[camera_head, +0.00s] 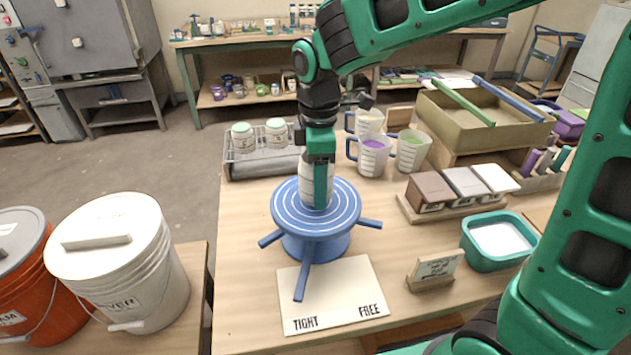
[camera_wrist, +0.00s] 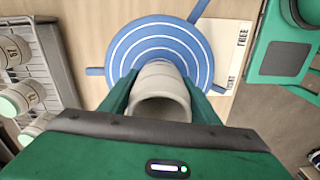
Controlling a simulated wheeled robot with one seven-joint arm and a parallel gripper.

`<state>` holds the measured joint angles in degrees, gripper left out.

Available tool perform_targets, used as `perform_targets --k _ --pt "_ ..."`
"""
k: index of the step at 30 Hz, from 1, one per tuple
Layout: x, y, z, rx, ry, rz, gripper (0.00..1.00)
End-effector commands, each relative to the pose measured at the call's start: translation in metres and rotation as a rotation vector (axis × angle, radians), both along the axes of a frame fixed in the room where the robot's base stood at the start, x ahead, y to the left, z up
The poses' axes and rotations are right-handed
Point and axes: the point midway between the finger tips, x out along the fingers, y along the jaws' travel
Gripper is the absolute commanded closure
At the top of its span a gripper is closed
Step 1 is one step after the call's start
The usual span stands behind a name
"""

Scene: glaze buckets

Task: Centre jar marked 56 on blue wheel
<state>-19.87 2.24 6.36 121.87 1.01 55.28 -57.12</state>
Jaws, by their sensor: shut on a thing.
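The blue wheel (camera_head: 290,212) has white rings on top, a round base and several handles; it also shows in the wrist view (camera_wrist: 122,52). My gripper (camera_head: 318,200) points down over the middle of the wheel and is shut on a pale grey jar (camera_head: 305,183). The jar is upright between the fingers in the wrist view (camera_wrist: 161,80), with its open mouth facing the camera. Its foot appears at or just above the central rings; I cannot tell if it touches. No number is readable on its visible side.
Measuring jugs (camera_head: 371,158) are behind right. A card (camera_head: 335,292) reading TIGHT and FREE lies in front. Glaze tiles (camera_head: 462,184) and a teal tub (camera_head: 478,260) are right; buckets (camera_head: 140,280) stand left.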

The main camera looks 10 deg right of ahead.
Motion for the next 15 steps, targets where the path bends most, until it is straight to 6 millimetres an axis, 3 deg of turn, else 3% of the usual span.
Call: perform_targets --k 15 --pt "-0.0001 0.0011 -0.0042 0.000 0.000 0.002 0.76"
